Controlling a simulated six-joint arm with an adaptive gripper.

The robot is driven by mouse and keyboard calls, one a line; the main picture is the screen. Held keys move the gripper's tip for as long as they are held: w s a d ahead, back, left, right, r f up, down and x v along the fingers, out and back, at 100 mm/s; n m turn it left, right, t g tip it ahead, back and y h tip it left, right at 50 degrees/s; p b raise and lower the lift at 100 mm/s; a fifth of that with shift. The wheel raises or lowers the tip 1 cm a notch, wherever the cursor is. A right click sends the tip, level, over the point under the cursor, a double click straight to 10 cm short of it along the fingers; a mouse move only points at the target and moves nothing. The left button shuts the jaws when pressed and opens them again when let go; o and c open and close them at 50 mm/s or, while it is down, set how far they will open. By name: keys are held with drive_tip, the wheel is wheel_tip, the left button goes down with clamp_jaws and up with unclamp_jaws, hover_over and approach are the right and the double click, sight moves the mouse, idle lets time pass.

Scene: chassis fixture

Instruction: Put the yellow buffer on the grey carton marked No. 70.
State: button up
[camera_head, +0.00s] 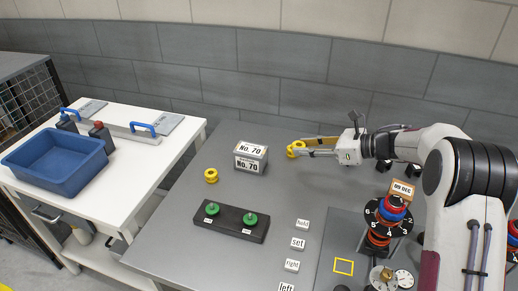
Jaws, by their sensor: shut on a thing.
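The grey carton marked No. 70 (251,157) stands on the grey table, with its label on the top and front. My gripper (297,149) is to the right of the carton, shut on a yellow buffer (294,150). The held buffer is a ring shape and is apart from the carton. How high it is above the table I cannot tell. A second yellow buffer (211,175) stands on the table to the left of the carton.
A black block with two green knobs (231,221) lies in front of the carton. Small word labels (298,243) lie to its right. A numbered stand with red and blue rings (388,216) is at the right. A blue bin (56,163) sits on the white table at left.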

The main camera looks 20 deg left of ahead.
drive_tip(key=s+a+r, duration=0.2)
drive_tip(key=a+r, duration=0.1)
drive_tip(key=a, duration=0.3)
drive_tip(key=s+a+r, duration=0.2)
drive_tip(key=a, duration=0.4)
drive_tip(key=r+m+t+h, duration=0.2)
drive_tip(key=m+t, duration=0.3)
drive_tip(key=t, duration=0.1)
hover_over(255, 153)
drive_tip(key=shift+f, duration=0.15)
drive_tip(key=shift+f+g, duration=0.15)
drive_tip(key=shift+g, duration=0.25)
drive_tip(key=shift+f, duration=3)
drive_tip(key=shift+f, duration=0.1)
drive_tip(key=shift+f, duration=1.75)
drive_tip(key=shift+f, duration=0.1)
